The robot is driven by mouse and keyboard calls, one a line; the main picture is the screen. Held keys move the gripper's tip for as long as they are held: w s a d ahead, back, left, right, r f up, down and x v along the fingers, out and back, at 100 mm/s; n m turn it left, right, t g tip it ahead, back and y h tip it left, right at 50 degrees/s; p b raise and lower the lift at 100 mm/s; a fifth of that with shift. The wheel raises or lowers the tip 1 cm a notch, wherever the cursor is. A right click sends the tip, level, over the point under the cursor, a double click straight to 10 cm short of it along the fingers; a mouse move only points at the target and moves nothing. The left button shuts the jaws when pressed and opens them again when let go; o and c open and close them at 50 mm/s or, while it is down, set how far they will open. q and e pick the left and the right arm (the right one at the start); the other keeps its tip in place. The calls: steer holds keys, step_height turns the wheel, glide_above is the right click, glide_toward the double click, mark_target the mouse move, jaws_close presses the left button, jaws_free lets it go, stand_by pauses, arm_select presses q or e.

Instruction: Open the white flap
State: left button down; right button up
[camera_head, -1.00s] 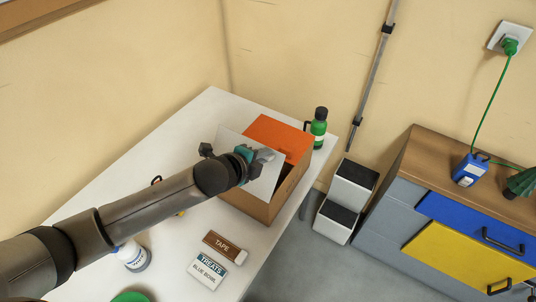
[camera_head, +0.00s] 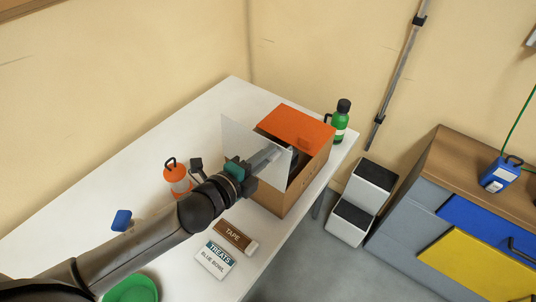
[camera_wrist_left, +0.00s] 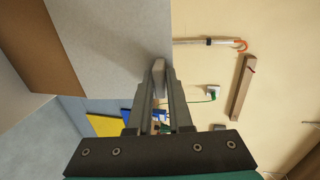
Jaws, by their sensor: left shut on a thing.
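The cardboard box (camera_head: 272,197) stands on the white table, with an orange flap (camera_head: 297,127) on its far side and a white flap (camera_head: 240,140) on its near left side. The white flap stands raised at a steep tilt, and part of the box's dark inside shows. My left gripper (camera_head: 268,157) reaches across the white flap and is shut on it. In the left wrist view the pale flap (camera_wrist_left: 108,40) fills the upper left, with the fingers (camera_wrist_left: 160,85) close together at its edge; the exact contact is hard to see. My right gripper is not in view.
A green bottle (camera_head: 341,120) stands behind the box. The table's back left is clear.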

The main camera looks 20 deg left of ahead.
arm_select(q)
steer(key=shift+s+f, duration=0.15)
steer(key=shift+f, duration=0.15)
steer(key=c, duration=1.2)
jaws_free()
steer(key=shift+o, duration=0.2)
steer(key=shift+r, duration=0.1)
steer(key=v, duration=1.5)
steer(key=shift+s+a, duration=0.1)
